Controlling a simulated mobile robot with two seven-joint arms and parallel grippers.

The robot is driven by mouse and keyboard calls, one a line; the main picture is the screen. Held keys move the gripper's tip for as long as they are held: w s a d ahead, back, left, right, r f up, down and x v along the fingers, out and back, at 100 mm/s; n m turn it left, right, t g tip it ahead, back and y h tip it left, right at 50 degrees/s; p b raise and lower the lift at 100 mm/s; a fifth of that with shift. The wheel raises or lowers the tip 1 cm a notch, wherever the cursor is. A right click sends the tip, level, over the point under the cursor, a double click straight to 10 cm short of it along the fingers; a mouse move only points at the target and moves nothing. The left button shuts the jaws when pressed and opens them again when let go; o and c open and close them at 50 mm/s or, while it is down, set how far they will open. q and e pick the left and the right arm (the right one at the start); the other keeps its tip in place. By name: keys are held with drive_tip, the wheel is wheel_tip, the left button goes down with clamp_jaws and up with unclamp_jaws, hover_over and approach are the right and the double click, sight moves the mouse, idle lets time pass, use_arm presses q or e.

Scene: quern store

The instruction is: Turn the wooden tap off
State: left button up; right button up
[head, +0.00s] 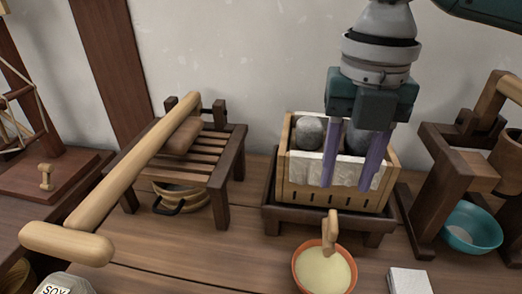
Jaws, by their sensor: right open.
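The wooden tap (331,232) appears as a pale, upright wooden piece at the front of the dark stand, directly above an orange bowl (325,268) of pale yellow liquid. Whether its handle is turned on or off is not clear. My right gripper (347,187) points down with its two purple fingers spread apart and nothing between them. Its fingertips show in front of the slotted wooden box (300,195), higher in the picture than the tap and apart from it. The fingers hide part of the box's front and cloth. My left gripper is not in view.
The box holds grey stones (308,132) on white cloth and sits on a dark stand (275,218). A slatted rack (225,160) with a long wooden mallet (130,175) stands left. A dark frame (440,170) and teal bowl (470,228) stand right. A white block (408,281) lies in front.

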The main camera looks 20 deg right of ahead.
sight(334, 220)
wheel_tip(334, 220, down, 8)
drive_tip(key=shift+f+b, duration=0.25)
drive_tip(key=shift+b, duration=0.65)
drive_tip(key=shift+c, duration=0.2)
clamp_jaws()
